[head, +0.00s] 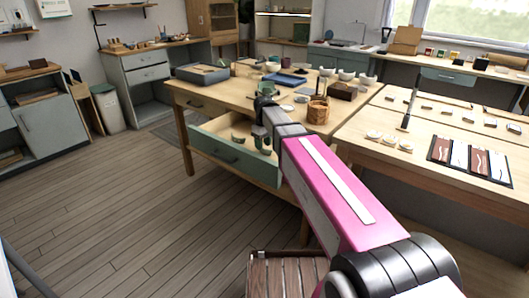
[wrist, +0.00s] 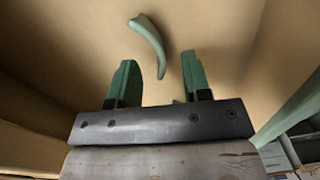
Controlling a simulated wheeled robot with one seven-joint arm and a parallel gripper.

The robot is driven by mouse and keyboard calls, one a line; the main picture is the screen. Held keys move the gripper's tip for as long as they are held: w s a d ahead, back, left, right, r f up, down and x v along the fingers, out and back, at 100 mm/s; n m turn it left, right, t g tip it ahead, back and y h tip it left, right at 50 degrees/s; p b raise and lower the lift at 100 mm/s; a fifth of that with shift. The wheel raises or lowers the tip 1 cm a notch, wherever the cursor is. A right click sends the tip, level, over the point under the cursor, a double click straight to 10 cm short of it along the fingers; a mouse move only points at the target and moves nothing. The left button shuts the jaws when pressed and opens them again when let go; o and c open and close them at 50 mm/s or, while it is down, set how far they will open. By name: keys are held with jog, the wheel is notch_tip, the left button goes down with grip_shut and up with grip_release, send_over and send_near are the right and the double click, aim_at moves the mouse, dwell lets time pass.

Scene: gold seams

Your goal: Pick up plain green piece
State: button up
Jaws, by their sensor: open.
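A curved, plain green piece (wrist: 150,40) lies on the light wooden floor of the open drawer, seen in the wrist view. It has a broad top end and narrows to a point between my fingers. My gripper (wrist: 160,78) is open, with two green fingers apart and nothing held between them. The piece lies mostly beyond the fingertips; I cannot tell the height of the gripper above it. In the head view my arm reaches down over the drawer (head: 215,155), and green shapes there are partly hidden and hard to tell apart.
The drawer's walls surround my gripper closely. The worktable (head: 200,92) above the drawer bears a blue tray (head: 286,79), a woven basket (head: 318,112) and several bowls. A second table (head: 450,165) stands to the right. The wooden floor at left is clear.

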aim_at(265, 151)
jog(key=shift+f, duration=1.45)
jog(key=shift+s, duration=0.1)
grip_shut()
jog(key=shift+r, duration=0.1)
